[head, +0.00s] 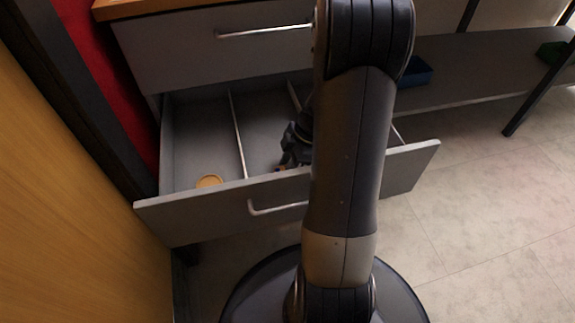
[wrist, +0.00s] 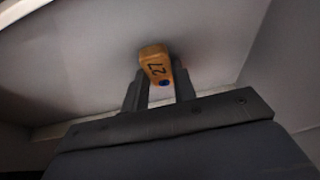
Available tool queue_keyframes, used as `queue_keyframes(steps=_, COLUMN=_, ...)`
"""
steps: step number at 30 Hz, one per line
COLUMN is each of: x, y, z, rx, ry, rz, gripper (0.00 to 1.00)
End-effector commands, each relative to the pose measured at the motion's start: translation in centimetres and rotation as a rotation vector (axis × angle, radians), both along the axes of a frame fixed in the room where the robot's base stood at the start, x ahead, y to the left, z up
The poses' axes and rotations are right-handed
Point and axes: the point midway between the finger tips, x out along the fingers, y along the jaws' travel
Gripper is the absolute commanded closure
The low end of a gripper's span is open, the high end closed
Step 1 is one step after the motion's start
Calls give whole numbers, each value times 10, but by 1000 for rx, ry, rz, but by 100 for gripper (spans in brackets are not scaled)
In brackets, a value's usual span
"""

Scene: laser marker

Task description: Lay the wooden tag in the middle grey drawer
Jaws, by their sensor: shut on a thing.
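In the head view my gripper (head: 284,163) is down inside the pulled-out grey drawer (head: 187,217), in the compartment right of the left divider (head: 238,130). The tag is mostly hidden there, close behind the drawer front. In the wrist view a pale grey drawer surface lies behind the tag; I cannot tell whether they touch. My arm hides the drawer's right part.
A round tan disc (head: 208,181) lies in the drawer's left compartment. A shut grey drawer (head: 170,55) is above, under a wooden top (head: 150,6). A yellow wooden panel (head: 70,190) stands close on the left.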

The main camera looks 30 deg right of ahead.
Motion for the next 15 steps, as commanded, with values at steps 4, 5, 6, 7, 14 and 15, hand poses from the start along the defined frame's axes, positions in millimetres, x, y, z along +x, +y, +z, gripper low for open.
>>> queue_keyframes(steps=4, x=0, y=0, z=1, rx=0, ry=-1, rz=0, gripper=99)
queue_keyframes(steps=5, x=0, y=0, z=1, rx=0, ry=-1, rz=0, gripper=99)
queue_keyframes(steps=6, x=0, y=0, z=-1, rx=0, ry=-1, rz=0, gripper=99)
queue_keyframes(steps=7, x=0, y=0, z=-2, rx=0, ry=-1, rz=0, gripper=99)
queue_keyframes(steps=14, x=0, y=0, z=-1, rx=0, ry=0, rz=0, gripper=58)
queue_keyframes(steps=15, x=0, y=0, z=-1, rx=0, ry=0, rz=0, gripper=55)
